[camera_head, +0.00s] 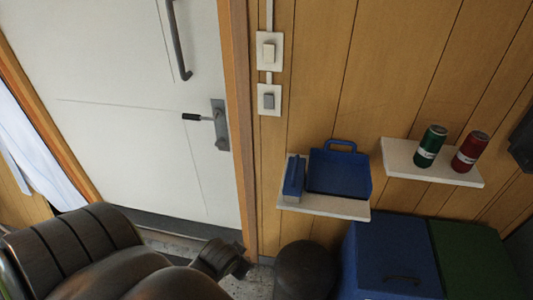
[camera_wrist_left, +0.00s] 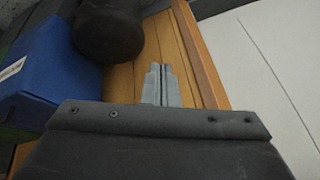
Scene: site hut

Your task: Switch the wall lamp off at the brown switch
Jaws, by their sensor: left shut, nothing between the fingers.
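Two switches sit one above the other on the wood-panelled wall, just right of the door frame, in the head view. The upper switch (camera_head: 269,53) has a cream rocker on a white plate. The lower switch (camera_head: 269,100) has a grey rocker on a white plate. Neither looks clearly brown, and no wall lamp is visible. My left gripper (camera_head: 240,267) is low in front of the door frame's foot, well below both switches. In the left wrist view its fingers (camera_wrist_left: 162,85) are shut together and empty, with wall panelling beyond. My right gripper is not in view.
A white door (camera_head: 140,110) with a handle is at left. A shelf (camera_head: 340,208) holds a blue dustpan-like tray (camera_head: 340,172); another shelf (camera_head: 400,160) holds a green can (camera_head: 430,146) and a red can (camera_head: 469,151). Blue (camera_head: 395,250) and green (camera_head: 480,255) bins stand below, beside a dark round container (camera_head: 305,268).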

